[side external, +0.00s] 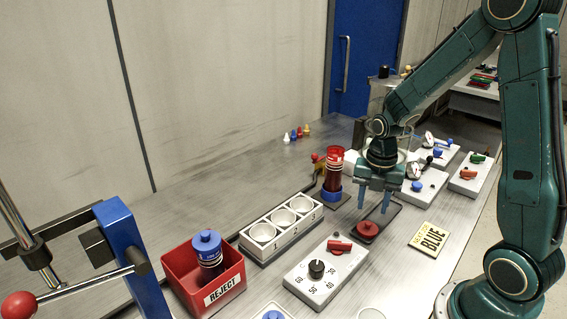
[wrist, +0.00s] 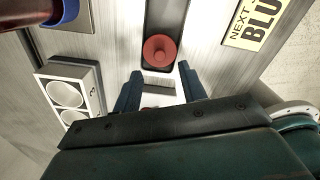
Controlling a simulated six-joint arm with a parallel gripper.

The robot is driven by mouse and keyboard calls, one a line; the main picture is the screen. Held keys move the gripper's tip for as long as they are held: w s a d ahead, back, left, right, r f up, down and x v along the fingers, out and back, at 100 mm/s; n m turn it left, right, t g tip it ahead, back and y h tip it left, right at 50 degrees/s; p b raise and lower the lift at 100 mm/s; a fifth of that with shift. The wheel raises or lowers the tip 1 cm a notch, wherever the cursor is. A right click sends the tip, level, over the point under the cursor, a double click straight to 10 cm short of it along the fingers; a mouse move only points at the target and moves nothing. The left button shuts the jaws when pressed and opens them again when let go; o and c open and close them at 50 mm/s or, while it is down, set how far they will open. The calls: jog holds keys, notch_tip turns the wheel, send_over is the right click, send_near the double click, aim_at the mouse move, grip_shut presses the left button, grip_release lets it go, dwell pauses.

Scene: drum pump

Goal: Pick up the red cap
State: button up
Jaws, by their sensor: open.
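The red cap (side external: 368,229) is a round disc with a raised knob. It lies in a dark shallow tray (side external: 392,213), near the tray's front end. In the wrist view the red cap (wrist: 159,50) is beyond my fingertips, in line with the gap between them. My gripper (side external: 374,203) points down above the tray, open and empty, with its blue fingers a little above the cap. The gripper also shows in the wrist view (wrist: 158,73), its two fingers spread apart.
A white block with numbered cups (side external: 282,229) and a knob panel (side external: 325,272) are nearby. A red cylinder in a blue base (side external: 333,175) stands left of my gripper. A red REJECT bin (side external: 205,288) holds a blue-capped container. A "BLUE" card (side external: 429,238) lies to the right.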

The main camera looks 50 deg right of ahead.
aim_at(369, 222)
jog(key=shift+f, duration=0.25)
jog(key=shift+f, duration=2.55)
grip_shut()
